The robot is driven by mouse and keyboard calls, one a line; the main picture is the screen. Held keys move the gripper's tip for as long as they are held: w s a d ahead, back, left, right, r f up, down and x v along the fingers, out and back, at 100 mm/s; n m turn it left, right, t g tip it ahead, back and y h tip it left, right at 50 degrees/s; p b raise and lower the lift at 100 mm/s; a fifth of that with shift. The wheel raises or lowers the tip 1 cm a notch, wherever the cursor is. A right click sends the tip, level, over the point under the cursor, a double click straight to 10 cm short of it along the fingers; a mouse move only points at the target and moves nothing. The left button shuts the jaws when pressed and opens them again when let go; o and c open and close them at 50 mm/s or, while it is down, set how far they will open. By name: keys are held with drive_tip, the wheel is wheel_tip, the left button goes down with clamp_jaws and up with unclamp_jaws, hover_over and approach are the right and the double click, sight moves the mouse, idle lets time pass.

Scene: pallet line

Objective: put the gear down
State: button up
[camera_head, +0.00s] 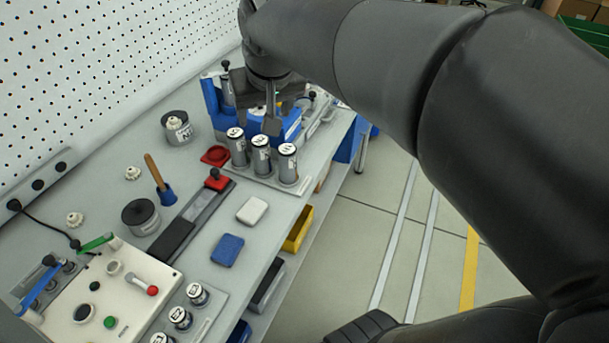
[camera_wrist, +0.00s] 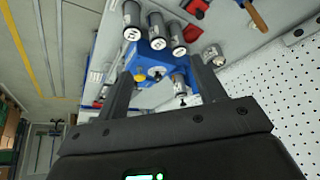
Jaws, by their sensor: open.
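Small pale gears show in the head view: one gear (camera_head: 133,173) lies on the bench, another gear (camera_head: 75,219) lies further left, and one pale gear-like part (camera_head: 174,121) sits in the mouth of a grey cup (camera_head: 178,138) marked with lettering. My gripper (camera_head: 271,122) is over the blue fixture (camera_head: 211,95) at the far end of the bench. In the wrist view my gripper (camera_wrist: 160,68) is open, its fingers either side of the blue fixture (camera_wrist: 151,55). A small part on the fixture lies between the fingers; I cannot tell whether it is a gear. My arm hides part of the fixture.
Three labelled cylinders (camera_head: 261,156) stand upright in front of the fixture, close to my gripper. A red dish (camera_head: 215,155), a wooden-handled tool (camera_head: 154,172) and a control panel (camera_head: 100,296) stand nearer. A perforated wall (camera_head: 100,70) bounds the left; the floor on the right is clear.

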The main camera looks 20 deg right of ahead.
drive_tip(key=s+d+f, duration=0.1)
drive_tip(key=s+f, duration=0.2)
drive_tip(key=s, duration=0.4)
drive_tip(key=s+d+f, duration=0.2)
drive_tip(key=s+f, duration=0.2)
drive_tip(key=s, duration=0.4)
drive_tip(key=shift+d+f, duration=0.2)
drive_tip(key=shift+f, duration=0.05)
